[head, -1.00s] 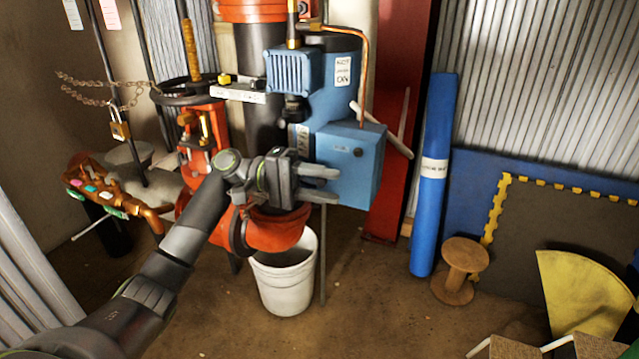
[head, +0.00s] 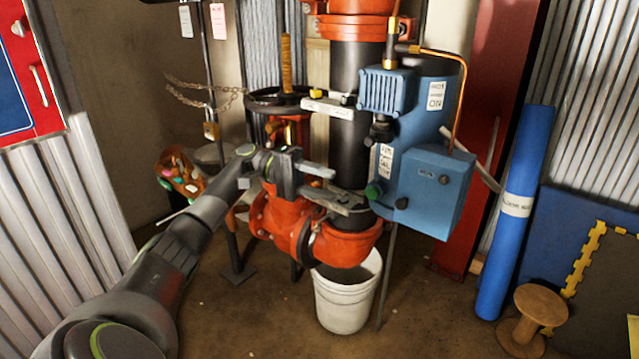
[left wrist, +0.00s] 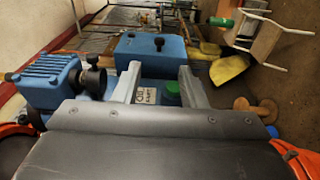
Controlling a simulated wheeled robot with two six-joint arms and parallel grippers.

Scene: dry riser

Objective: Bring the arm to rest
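My left gripper (head: 338,186) is in front of the orange and black riser pipe, left of the blue pump unit (head: 398,100) and its blue box (head: 440,192). Its two fingers are apart with nothing between them. In the left wrist view the open fingers (left wrist: 160,82) point toward the blue box (left wrist: 150,55), with a green button (left wrist: 172,88) and a white label beyond them. I cannot tell whether the fingers touch anything. My right gripper is not in view.
A white bucket (head: 345,305) stands on the floor under the orange pipe elbow (head: 340,247). A black handwheel (head: 285,98), a chain (head: 205,95) and a padlock (head: 210,131) are behind my arm. A blue roll (head: 515,215) and wooden spool (head: 530,315) are at right.

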